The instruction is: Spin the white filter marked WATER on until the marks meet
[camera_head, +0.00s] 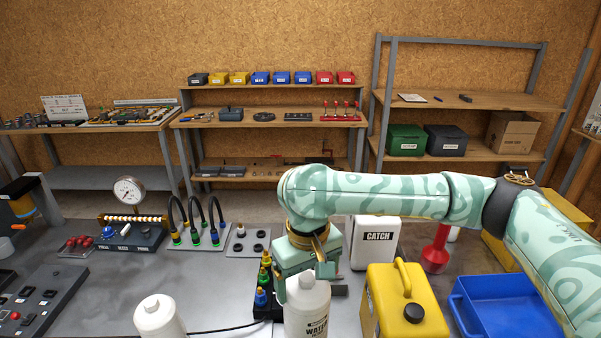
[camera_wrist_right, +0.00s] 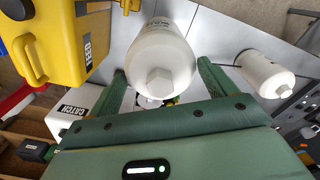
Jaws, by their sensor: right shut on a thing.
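The white filter marked WATER (camera_head: 306,318) stands upright at the bottom centre of the head view, its lower part cut off by the frame edge. My right gripper (camera_head: 304,278) comes down over its top from above, with its fingers on either side. In the right wrist view the filter (camera_wrist_right: 166,52) sits between the two green fingers of my right gripper (camera_wrist_right: 160,72), its hex end facing the camera. The gripper is shut on it. The alignment marks and the filter's seat are hidden. My left gripper is in neither view.
A second white filter (camera_head: 160,318) stands to the left. Colored connectors (camera_head: 264,282) stand close beside the gripper. A yellow can (camera_head: 405,305), a white CATCH container (camera_head: 375,243) and a blue tray (camera_head: 505,308) crowd the right.

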